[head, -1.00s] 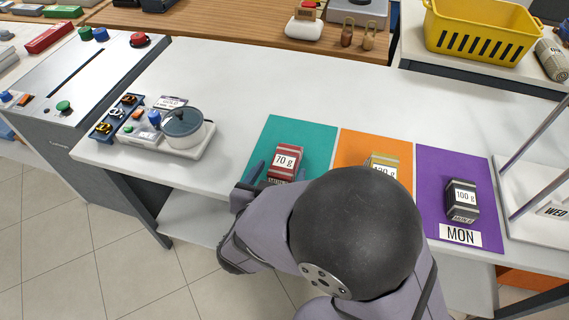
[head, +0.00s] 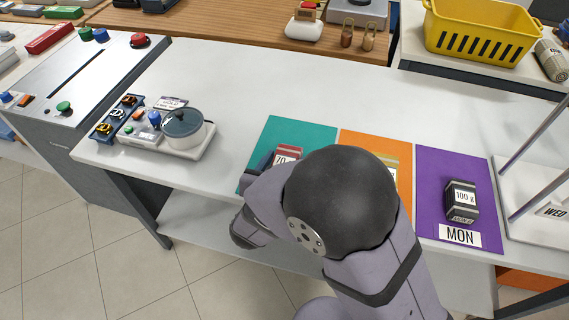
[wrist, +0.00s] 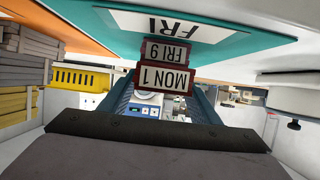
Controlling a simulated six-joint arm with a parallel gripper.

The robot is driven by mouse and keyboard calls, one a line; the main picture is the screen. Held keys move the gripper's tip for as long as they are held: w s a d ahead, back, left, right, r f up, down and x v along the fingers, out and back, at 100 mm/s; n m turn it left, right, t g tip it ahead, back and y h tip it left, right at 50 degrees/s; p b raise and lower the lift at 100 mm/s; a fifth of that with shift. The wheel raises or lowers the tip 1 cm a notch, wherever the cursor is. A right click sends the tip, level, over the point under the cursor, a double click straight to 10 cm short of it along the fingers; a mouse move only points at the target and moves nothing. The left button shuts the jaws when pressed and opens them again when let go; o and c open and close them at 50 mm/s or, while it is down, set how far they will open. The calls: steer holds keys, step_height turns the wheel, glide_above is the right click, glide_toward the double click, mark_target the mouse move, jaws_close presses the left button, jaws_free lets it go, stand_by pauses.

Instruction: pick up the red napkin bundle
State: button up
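In the wrist view, which is upside down, the bundle (wrist: 165,79) shows white labels reading "MON 1" and "FRI 9". My gripper (wrist: 162,92) has its blue fingers spread, one on each side of the bundle. The gripper is open; I cannot tell whether either finger touches the bundle.
A yellowish bundle (head: 393,170) on the orange mat (head: 374,142) is partly hidden by my arm. A pot (head: 184,128) stands left. The counter behind the mats is clear.

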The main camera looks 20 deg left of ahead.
mark_target(285, 161)
steer(key=c, duration=0.7)
steer(key=shift+o, duration=0.2)
step_height(285, 161, up, 10)
steer(key=shift+r+p, duration=0.1)
steer(key=shift+p, duration=0.8)
